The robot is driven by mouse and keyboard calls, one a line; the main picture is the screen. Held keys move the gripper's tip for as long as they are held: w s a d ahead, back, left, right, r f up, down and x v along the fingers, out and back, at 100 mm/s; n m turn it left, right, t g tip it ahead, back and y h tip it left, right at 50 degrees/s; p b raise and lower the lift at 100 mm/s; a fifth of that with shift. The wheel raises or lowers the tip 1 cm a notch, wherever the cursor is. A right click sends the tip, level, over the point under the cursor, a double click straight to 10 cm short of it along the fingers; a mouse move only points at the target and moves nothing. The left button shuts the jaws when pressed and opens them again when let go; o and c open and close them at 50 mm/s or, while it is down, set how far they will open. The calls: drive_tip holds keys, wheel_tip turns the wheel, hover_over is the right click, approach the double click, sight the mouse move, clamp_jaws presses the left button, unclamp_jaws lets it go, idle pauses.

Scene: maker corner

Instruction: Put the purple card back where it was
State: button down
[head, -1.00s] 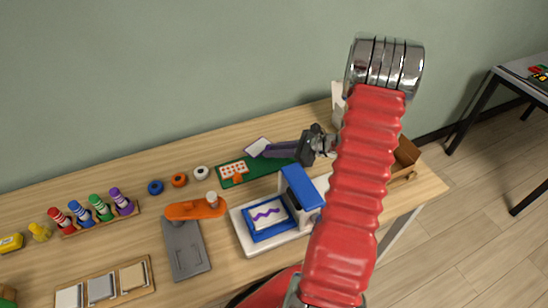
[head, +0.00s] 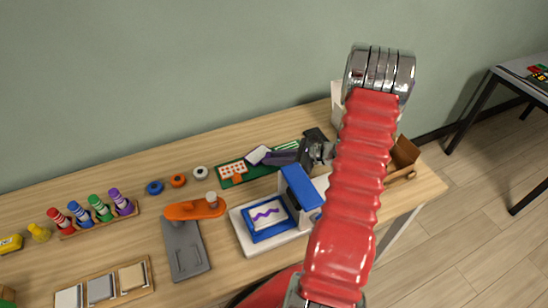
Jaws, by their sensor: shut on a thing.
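My gripper (head: 268,157) reaches left from the arm, low over the green board (head: 228,181) at the back of the table. It is shut on a small flat card (head: 257,153), whose pale face with a purple edge sticks out past the fingertips. The fingers hide part of the card. I cannot tell whether the card touches the board. A white sheet with a purple squiggle (head: 266,213) lies in a blue frame on the white machine in front.
A blue-topped upright (head: 301,186) of the machine stands close in front of the gripper. An orange clamp-like tool (head: 195,209), small rings (head: 178,181) and a marker rack (head: 92,221) are to the left. A brown box (head: 404,157) stands at the right.

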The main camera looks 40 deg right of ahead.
drive_tip(key=shift+f, duration=0.5)
drive_tip(key=c, duration=1.7)
unclamp_jaws()
drive_tip(key=shift+o, duration=0.2)
drive_tip(key=shift+r, duration=0.45)
drive_tip(key=v, duration=1)
drive_tip(key=shift+s+d+r, duration=0.15)
drive_tip(key=shift+r, duration=0.1)
drive_tip(key=shift+v, duration=0.75)
